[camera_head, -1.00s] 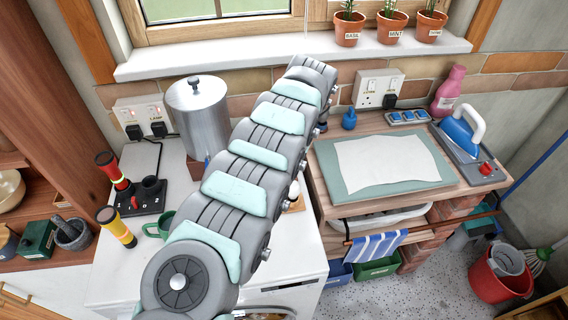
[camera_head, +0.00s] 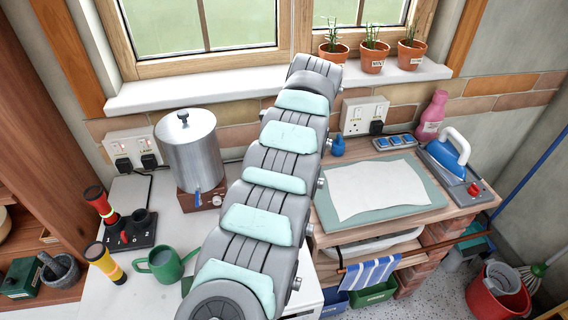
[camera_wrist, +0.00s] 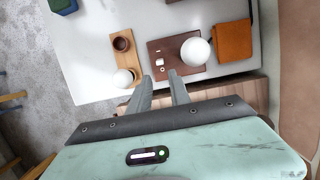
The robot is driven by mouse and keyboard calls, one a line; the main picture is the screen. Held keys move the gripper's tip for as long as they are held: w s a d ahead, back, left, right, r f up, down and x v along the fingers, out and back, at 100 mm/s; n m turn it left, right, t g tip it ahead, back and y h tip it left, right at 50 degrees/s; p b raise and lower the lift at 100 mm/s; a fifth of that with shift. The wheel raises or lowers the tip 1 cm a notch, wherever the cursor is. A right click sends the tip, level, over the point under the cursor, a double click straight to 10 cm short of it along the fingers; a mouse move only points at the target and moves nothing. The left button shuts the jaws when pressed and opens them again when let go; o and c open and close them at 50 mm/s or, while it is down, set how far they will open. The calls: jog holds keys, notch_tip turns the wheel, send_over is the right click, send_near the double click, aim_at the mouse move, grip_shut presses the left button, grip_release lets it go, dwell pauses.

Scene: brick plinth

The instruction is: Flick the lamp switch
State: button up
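In the wrist view a brown base (camera_wrist: 168,66) carries a white round globe (camera_wrist: 195,51), which looks like a lamp. A small white part (camera_wrist: 159,61) on the base's left half may be its switch; its setting is too small to tell. My gripper (camera_wrist: 160,80) has two grey fingers apart with nothing between them. Their tips appear just below the base in the picture; I cannot tell the height gap. In the head view a double wall socket (camera_head: 132,147) at the left has a label that seems to read LAMP. My arm hides the gripper and the globe there.
In the wrist view a wooden board (camera_wrist: 125,60) with a dark cup lies left of the base, and an orange cloth (camera_wrist: 234,41) lies right. In the head view a metal urn (camera_head: 190,150), a green mug (camera_head: 165,264) and potted herbs (camera_head: 372,57) stand near my arm.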

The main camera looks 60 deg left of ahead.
jog(key=shift+p+v, duration=1.1)
jog(key=shift+v, duration=0.1)
jog(key=shift+s, duration=0.1)
